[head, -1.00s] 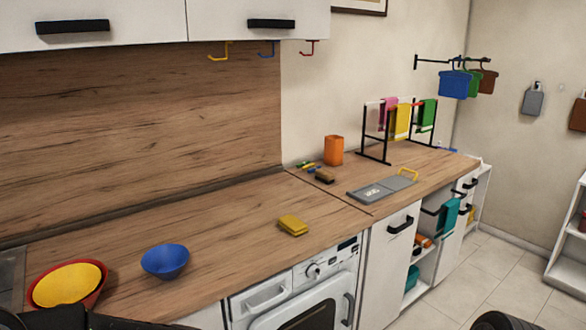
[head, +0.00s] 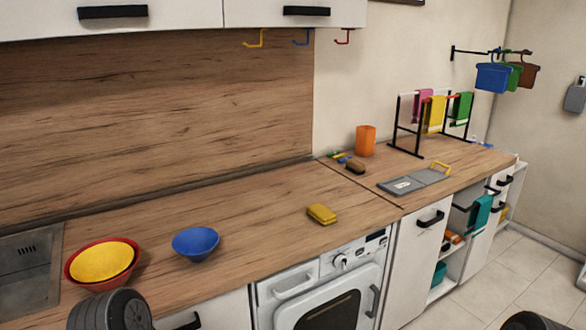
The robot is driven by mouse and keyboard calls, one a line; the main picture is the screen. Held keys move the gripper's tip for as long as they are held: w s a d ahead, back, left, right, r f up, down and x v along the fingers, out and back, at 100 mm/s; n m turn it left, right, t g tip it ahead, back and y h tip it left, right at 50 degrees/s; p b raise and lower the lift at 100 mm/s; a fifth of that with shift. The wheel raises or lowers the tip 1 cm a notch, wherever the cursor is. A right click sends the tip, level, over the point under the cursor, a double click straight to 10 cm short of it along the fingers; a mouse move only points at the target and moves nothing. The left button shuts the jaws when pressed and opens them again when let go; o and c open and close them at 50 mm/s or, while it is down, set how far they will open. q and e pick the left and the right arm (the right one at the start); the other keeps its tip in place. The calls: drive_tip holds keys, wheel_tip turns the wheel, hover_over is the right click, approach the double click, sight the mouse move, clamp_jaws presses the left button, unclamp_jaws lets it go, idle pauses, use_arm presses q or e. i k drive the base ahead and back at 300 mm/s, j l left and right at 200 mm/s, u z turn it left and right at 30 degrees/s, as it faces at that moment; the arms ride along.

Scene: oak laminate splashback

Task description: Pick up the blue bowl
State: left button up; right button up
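The blue bowl (head: 195,244) stands upright and empty-looking on the wooden counter, left of the middle of the head view. Nothing touches it. To its left, a yellow bowl (head: 100,261) sits inside a red bowl (head: 82,281). A dark rounded part of my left arm shows at the lower left, in front of the red bowl. Another dark part of mine shows at the lower right edge. The fingers of both grippers are out of view.
A metal sink (head: 28,285) lies at the counter's left end. A yellow sponge (head: 322,214) lies right of the blue bowl. An orange cup (head: 366,141) and a towel rack (head: 432,122) stand farther right. The counter (head: 255,225) between bowl and sponge is clear.

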sight(196, 244)
drive_tip(key=u, duration=1.4)
drive_tip(key=l+z, duration=0.2)
